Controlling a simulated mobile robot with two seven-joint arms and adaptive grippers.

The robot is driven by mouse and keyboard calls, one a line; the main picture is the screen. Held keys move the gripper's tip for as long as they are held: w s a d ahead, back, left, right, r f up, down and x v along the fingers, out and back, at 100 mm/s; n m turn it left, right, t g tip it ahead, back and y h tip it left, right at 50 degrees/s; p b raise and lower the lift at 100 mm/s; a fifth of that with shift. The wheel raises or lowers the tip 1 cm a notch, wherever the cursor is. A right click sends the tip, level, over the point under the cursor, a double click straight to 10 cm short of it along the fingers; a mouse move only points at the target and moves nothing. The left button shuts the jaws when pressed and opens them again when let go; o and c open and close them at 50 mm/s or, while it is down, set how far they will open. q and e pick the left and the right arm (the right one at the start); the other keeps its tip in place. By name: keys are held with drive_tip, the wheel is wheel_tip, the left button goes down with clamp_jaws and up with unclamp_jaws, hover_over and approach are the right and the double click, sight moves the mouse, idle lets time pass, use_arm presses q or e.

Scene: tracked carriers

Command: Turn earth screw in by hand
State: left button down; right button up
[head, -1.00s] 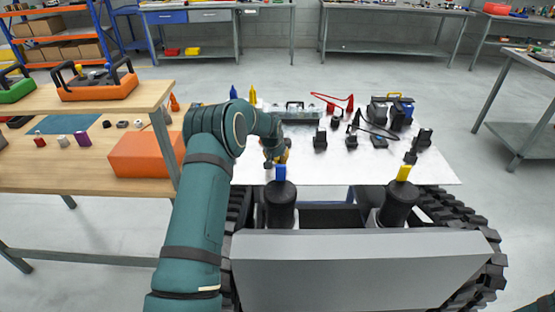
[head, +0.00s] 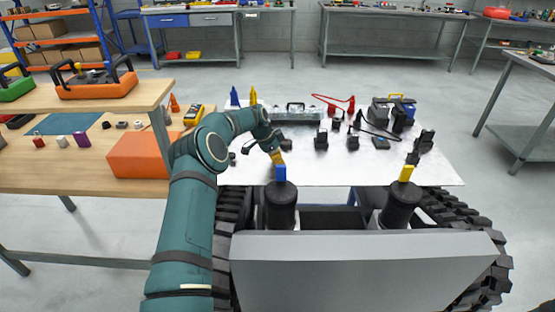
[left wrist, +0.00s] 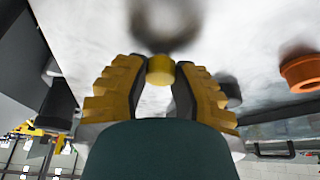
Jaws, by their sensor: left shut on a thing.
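My left gripper (head: 278,158) is over the near left part of the white table. Its yellow-padded fingers show large in the left wrist view and are shut on a small yellow round piece (left wrist: 160,70), which looks like the earth screw. The fingers cover its sides. A blurred dark round shape (left wrist: 165,25) lies beyond it on the white surface. I cannot tell whether the screw sits in a hole. My right gripper is out of view.
The white table (head: 340,170) bears several black devices, a red cable (head: 330,100) and a grey case (head: 297,112). My tracked carrier's two black posts stand at its near edge. A wooden bench (head: 60,165) with an orange box (head: 140,155) is close on the left.

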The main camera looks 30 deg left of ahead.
use_arm(q)
drive_tip(key=m+g, duration=0.1)
drive_tip(key=m, duration=0.3)
drive_tip(key=shift+h, duration=0.4)
drive_tip(key=shift+m+g, duration=0.3)
drive_tip(key=shift+g, duration=0.1)
drive_tip(key=c, duration=0.7)
unclamp_jaws()
